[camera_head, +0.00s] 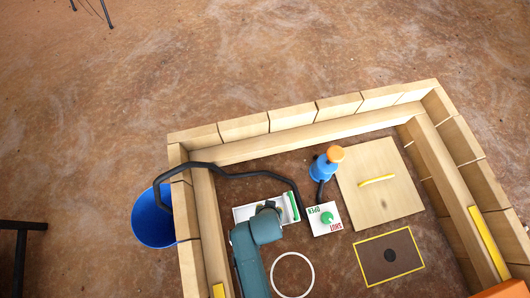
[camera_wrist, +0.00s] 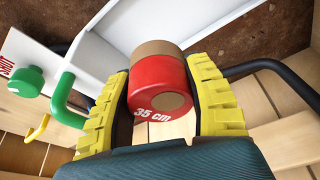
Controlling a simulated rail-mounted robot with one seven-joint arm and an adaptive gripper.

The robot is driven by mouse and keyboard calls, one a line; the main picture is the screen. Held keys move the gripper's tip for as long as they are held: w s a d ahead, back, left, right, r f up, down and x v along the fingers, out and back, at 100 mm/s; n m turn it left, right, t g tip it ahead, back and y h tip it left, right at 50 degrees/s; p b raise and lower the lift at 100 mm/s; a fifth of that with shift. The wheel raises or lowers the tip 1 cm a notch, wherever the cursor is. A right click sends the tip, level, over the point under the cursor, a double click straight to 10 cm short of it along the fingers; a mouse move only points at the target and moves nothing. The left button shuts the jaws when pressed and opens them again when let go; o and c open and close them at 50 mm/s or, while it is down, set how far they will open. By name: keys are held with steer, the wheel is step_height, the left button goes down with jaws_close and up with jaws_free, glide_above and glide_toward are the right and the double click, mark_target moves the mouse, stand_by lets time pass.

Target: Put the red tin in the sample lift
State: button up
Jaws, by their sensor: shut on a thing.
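The red tin (camera_wrist: 160,82) has a brown band and a "35 cm" mark. In the wrist view my gripper (camera_wrist: 158,76) is shut on it, with one yellow ridged finger on each side. A white box-like frame (camera_wrist: 108,60) with a green handle (camera_wrist: 66,104) lies just beyond the tin; I cannot tell for sure that it is the sample lift. In the head view this white frame (camera_head: 243,213) and its green strip (camera_head: 291,207) show beside my arm, which hides the tin and the gripper.
A timber wall (camera_head: 290,116) encloses the area. A black hose crosses it from a blue bucket (camera_head: 152,220). Right of the frame are an OPEN/SHUT plate (camera_head: 318,229) with a green knob, a blue pump (camera_head: 322,168) and a wooden board (camera_head: 400,195). A white ring (camera_head: 311,276) and yellow-edged mat (camera_head: 408,262) lie in front.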

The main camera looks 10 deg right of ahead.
step_height(320, 180, down, 8)
steer(key=b, duration=0.4)
steer(key=o, duration=1.2)
